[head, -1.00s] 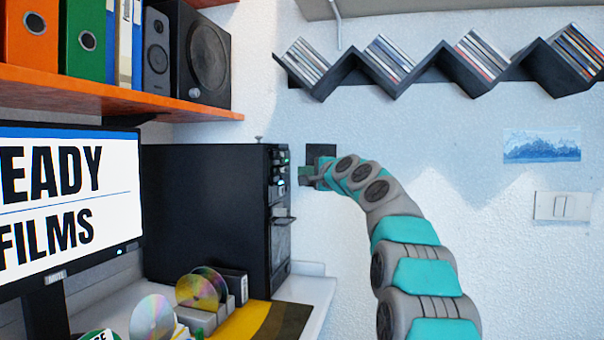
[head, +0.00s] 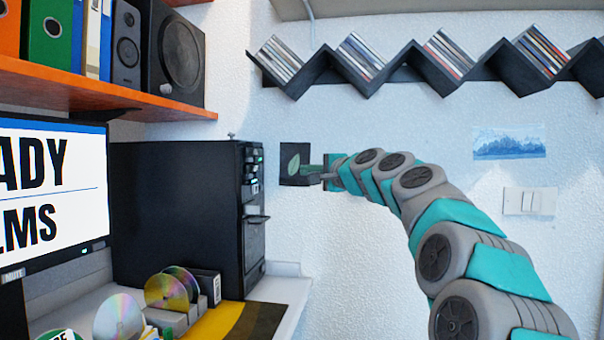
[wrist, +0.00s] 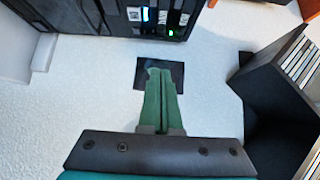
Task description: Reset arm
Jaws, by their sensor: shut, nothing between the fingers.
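My gripper (head: 308,175) is at the end of my teal and grey arm, in front of the white wall and to the right of the black computer tower (head: 180,215). In the wrist view my gripper (wrist: 160,75) shows two green fingers lying together, shut and empty. Their tips overlap a small dark square picture (wrist: 178,72) on the wall. This picture also shows in the head view (head: 290,150), behind the fingers. I cannot tell how far the fingers are from the wall.
A black zigzag shelf (head: 400,75) with disc cases runs along the wall above my arm. A desk (head: 285,292) holds loose discs (head: 165,292) and a monitor (head: 50,195). An orange shelf (head: 120,95) carries speakers and binders.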

